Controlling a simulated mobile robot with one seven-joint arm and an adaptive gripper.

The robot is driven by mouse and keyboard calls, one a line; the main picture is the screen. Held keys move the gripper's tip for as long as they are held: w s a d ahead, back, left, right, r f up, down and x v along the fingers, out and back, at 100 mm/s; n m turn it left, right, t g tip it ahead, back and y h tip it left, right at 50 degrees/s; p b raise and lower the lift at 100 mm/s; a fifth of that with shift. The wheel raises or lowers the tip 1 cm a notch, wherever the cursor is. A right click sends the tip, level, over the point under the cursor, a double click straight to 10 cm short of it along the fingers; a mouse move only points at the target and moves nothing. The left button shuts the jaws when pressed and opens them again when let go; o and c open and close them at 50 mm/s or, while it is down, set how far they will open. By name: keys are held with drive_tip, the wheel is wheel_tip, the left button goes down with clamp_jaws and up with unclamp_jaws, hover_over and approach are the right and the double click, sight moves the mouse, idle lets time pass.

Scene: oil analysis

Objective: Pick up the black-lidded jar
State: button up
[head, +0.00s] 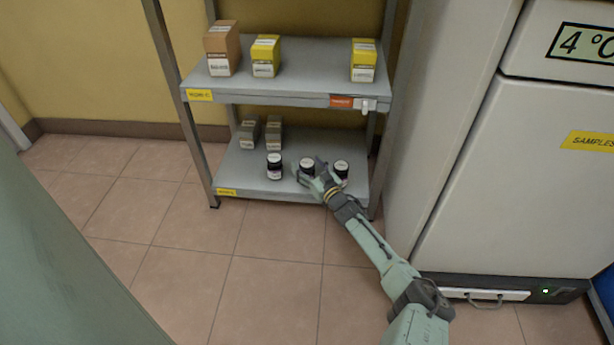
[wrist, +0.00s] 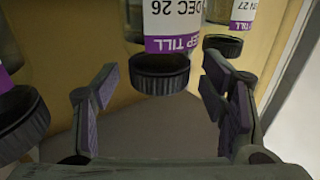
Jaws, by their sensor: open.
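Several dark jars stand on the lower shelf in the head view: a left one (head: 274,168), a middle one (head: 307,164) and a right one (head: 341,168). My gripper (head: 312,174) is at the middle jar and partly covers it. The wrist view shows the jars upside down. There the middle jar's black lid (wrist: 160,73) lies between the open fingertips (wrist: 160,84), with a gap on each side. Its white label with a purple band (wrist: 178,25) reads "DEC 26". Another black-lidded jar (wrist: 22,122) is at left, and one (wrist: 222,44) at right behind the finger.
The lower shelf (head: 236,178) also holds small grey boxes (head: 273,134) at back left. The upper shelf (head: 300,82) above carries brown and yellow boxes (head: 265,56). A shelf post (head: 384,130) and a white fridge (head: 510,180) stand right. The floor in front is clear.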

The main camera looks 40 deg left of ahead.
drive_tip(key=shift+x, duration=0.85)
drive_tip(key=shift+d, duration=0.1)
drive_tip(key=c, duration=1.3)
drive_tip(key=shift+c, duration=0.6)
drive_tip(key=shift+r, duration=0.15)
